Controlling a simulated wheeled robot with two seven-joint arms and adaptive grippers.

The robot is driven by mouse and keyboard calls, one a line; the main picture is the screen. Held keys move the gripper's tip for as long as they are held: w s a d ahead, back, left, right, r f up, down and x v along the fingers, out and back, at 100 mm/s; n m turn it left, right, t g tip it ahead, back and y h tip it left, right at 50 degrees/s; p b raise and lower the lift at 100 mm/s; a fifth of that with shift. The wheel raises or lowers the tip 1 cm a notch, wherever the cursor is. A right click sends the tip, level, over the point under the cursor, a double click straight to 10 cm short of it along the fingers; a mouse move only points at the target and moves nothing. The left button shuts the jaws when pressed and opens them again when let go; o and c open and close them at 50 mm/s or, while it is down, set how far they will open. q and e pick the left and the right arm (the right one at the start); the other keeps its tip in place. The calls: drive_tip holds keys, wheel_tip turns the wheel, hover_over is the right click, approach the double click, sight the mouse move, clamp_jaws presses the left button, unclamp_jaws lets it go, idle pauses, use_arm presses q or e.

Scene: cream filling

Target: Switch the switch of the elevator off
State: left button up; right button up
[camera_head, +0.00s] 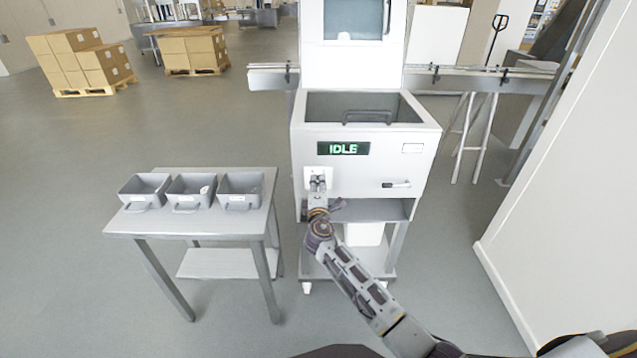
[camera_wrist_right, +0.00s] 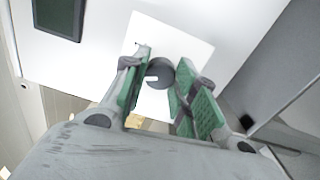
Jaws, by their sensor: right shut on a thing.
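The elevator's switch is a dark round knob (camera_wrist_right: 161,72) with a pale mark, on a white plate (camera_wrist_right: 196,47) in the right wrist view. In the head view the plate (camera_head: 308,174) is on the machine's white front, below a display (camera_head: 343,148) reading IDLE in green. The knob itself is hidden there by my right gripper (camera_head: 318,182). In the right wrist view my right gripper (camera_wrist_right: 160,88) has its green-padded fingers on both sides of the knob, shut on it. My left gripper is not in view.
A steel table (camera_head: 190,222) with three grey bins (camera_head: 241,190) stands left of the machine. The machine has an open hopper (camera_head: 365,104) and a small handle (camera_head: 396,184) at front right. A pale wall panel (camera_head: 560,200) stands at right. Boxes on pallets are far back left.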

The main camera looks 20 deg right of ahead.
drive_tip(key=shift+o, duration=0.2)
drive_tip(key=shift+n+p, duration=0.3)
drive_tip(key=shift+n, duration=0.4)
drive_tip(key=shift+f, duration=0.1)
drive_tip(key=o, duration=1)
drive_tip(key=shift+v, duration=6)
